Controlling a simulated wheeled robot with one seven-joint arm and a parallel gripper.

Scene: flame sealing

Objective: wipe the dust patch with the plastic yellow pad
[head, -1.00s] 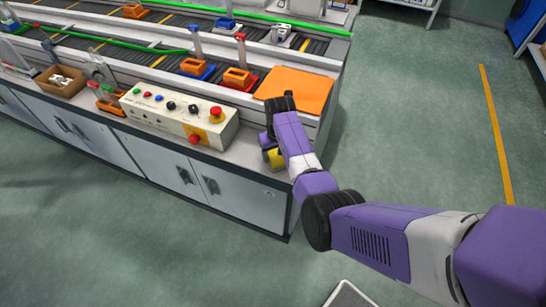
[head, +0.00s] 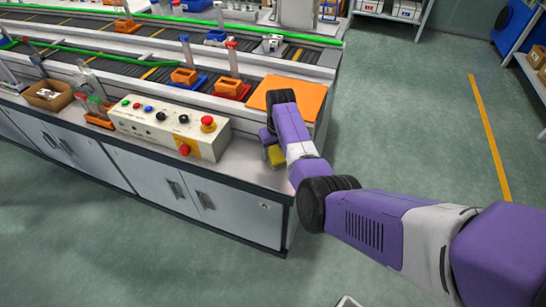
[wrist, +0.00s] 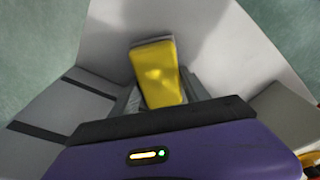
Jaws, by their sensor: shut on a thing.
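The yellow pad (wrist: 158,72) is between the fingers of my gripper (wrist: 158,98) in the wrist view. My gripper is shut on it. In the head view the yellow pad (head: 275,155) shows beside my purple gripper (head: 268,138), over the bare right end of the grey worktop (head: 242,165). Whether the pad touches the worktop is hard to tell. I cannot make out a dust patch in either view; my arm hides part of the worktop's right end.
A control box (head: 170,130) with red buttons stands just left of my gripper. An orange sheet (head: 300,97) lies behind my gripper. Conveyors with orange and blue holders run behind. A small cardboard box (head: 50,95) sits far left. The floor to the right is open.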

